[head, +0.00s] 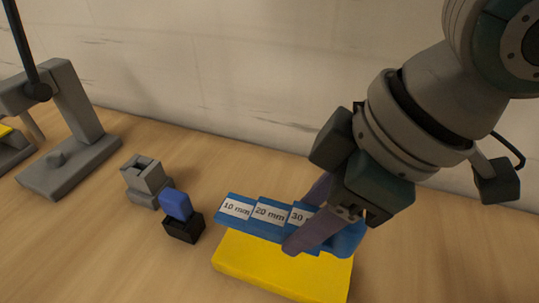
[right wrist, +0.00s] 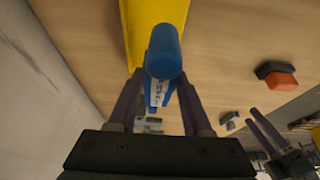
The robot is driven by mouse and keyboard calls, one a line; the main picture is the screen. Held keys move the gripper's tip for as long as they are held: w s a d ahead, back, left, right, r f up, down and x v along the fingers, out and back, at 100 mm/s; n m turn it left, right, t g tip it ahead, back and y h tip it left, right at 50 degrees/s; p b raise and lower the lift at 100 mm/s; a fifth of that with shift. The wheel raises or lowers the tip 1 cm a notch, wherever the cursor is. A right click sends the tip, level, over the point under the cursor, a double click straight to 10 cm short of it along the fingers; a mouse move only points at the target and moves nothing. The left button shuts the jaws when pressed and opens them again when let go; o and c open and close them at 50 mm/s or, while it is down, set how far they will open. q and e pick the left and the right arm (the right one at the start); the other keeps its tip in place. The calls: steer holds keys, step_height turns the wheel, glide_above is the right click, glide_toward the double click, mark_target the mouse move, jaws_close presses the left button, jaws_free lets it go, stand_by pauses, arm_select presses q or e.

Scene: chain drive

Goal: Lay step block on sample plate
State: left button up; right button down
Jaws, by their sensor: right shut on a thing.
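The step block (head: 268,218) is blue with white labels for 10, 20 and 30 mm. My right gripper (head: 306,218) is shut on it near the 30 mm end, and its fingers hide part of that label. The yellow sample plate (head: 270,267) lies on the table below; the block overlaps its far edge in the head view. I cannot tell whether they touch. In the right wrist view, the block's rounded blue end (right wrist: 163,52) shows between the fingers, beside the plate (right wrist: 150,18). My left gripper (right wrist: 285,135) shows partly at the lower right there; its opening is unclear.
A grey block (head: 146,181) and a black holder with a blue piece (head: 182,218) stand left of the plate. A grey stand (head: 70,165) is farther left. A black and red-orange object (right wrist: 277,76) shows in the right wrist view. A wall closes off the back.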

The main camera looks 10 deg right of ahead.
mark_target(289, 263)
arm_select(q)
step_height(289, 263, down, 2)
steer(key=shift+d+f+b, duration=0.1)
steer(key=shift+d+b, duration=0.05)
steer(key=shift+b, duration=0.7)
arm_select(e)
step_height(289, 263, down, 8)
steer(key=shift+r, duration=0.15)
steer(key=shift+c, duration=1.7)
jaws_free()
steer(key=p+v, duration=0.3)
steer(key=v, duration=0.7)
steer(key=shift+s+d+r, duration=0.1)
steer(key=shift+d+r, duration=0.1)
steer(key=shift+r, duration=0.15)
arm_select(q)
steer(key=shift+r, duration=1.75)
arm_select(e)
steer(key=shift+s+d+r, duration=0.2)
steer(key=shift+r, duration=0.35)
